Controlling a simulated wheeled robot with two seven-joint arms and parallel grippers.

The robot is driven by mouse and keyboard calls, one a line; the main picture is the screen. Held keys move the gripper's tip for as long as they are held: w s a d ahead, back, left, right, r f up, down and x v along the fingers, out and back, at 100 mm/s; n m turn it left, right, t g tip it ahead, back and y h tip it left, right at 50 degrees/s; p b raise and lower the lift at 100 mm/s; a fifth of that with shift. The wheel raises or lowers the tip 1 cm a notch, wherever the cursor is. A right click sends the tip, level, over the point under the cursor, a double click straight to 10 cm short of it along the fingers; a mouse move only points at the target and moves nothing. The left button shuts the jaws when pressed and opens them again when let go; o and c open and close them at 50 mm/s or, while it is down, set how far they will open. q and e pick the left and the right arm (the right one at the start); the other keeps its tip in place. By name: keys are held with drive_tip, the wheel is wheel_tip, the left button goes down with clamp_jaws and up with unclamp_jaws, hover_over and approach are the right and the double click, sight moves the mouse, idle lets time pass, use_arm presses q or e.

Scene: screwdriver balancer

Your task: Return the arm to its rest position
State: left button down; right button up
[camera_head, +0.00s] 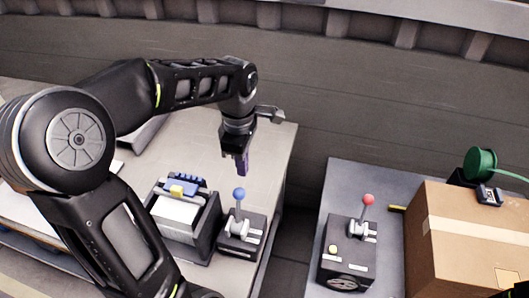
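My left arm comes in from the left and reaches over the left table (270,140). Its gripper (242,163) points down above the table, behind a joystick box with a blue ball top (239,194). The gripper is apart from the blue ball. The fingers look dark and purplish and are close together, too small to tell whether they are shut or hold something. My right gripper is not clearly in view; only a dark bit shows at the bottom right corner.
A black holder (205,238) with a white face and blue and yellow parts stands beside the blue-topped box. On the right table (343,175) are a red-topped joystick box (346,268), a cardboard box (450,245) and a green spool (480,164). A gap separates the tables.

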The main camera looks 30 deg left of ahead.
use_arm(q)
drive_tip(key=w+d+f+m+t+h, duration=0.2)
drive_tip(key=w+d+f+m+t, duration=0.4)
drive_tip(key=w+m, duration=0.45)
drive_tip(key=s+d+f+m+g, duration=0.1)
drive_tip(key=d+f+m, duration=0.5)
drive_tip(key=d+f, duration=0.4)
drive_tip(key=s+d+f+m+g+h, duration=0.1)
drive_tip(key=s+d+f+g, duration=0.1)
drive_tip(key=s+d+f, duration=0.3)
drive_tip(key=s+d+f+m+g+h, duration=0.1)
drive_tip(key=s+d+f, duration=0.4)
drive_tip(key=s+f, duration=0.8)
drive_tip(key=s+m+g, duration=0.1)
drive_tip(key=s, duration=0.3)
drive_tip(key=shift+s+d+f+g, duration=0.2)
drive_tip(key=shift+s+g, duration=0.05)
drive_tip(key=shift+g, duration=0.05)
